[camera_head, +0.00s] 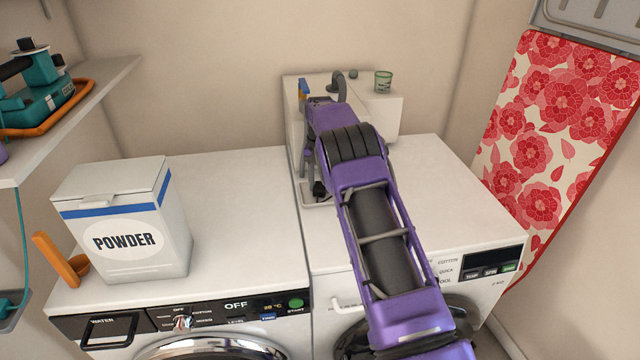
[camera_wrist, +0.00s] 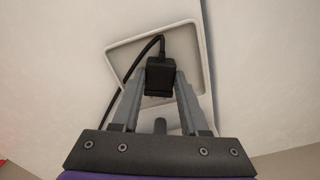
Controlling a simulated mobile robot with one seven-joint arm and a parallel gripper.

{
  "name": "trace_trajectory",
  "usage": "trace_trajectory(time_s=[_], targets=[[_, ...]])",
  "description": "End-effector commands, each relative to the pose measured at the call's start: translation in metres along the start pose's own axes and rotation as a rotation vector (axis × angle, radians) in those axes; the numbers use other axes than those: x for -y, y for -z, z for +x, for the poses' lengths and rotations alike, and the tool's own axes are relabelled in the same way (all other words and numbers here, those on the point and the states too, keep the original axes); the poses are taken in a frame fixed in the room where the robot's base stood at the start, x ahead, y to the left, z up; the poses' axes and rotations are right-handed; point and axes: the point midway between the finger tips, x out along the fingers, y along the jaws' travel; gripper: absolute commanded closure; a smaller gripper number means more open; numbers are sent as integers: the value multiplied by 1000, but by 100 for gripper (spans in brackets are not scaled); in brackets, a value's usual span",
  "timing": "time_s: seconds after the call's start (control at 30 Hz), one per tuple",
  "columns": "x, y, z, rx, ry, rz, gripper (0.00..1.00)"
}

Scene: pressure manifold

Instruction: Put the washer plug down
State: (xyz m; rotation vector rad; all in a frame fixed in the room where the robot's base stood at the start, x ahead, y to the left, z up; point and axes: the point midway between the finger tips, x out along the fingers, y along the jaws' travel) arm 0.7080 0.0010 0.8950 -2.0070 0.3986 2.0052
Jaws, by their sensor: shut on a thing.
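The washer plug (camera_wrist: 160,76) is a black block with a black cable that curves off to the left in the wrist view. My gripper (camera_wrist: 160,88) is shut on the plug, with one grey finger on each side of it. Behind the plug in the wrist view is a shallow, pale square tray or recess (camera_wrist: 201,52); I cannot tell whether the plug touches it. A small dark part, perhaps the plug, shows beside the arm near the pale tray (camera_head: 309,196).
A white powder box (camera_head: 125,220) and an orange scoop (camera_head: 62,262) stand on the left washer. The left machine's top is clear in the middle. A floral board (camera_head: 560,130) stands at the right.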

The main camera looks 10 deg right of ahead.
Motion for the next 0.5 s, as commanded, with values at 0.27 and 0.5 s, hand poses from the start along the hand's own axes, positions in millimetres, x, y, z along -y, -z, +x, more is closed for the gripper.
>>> trace_trajectory(time_s=[0.27,0.5], targets=[[0,0,3,0,0,0,47],[0,0,3,0,0,0,26]])
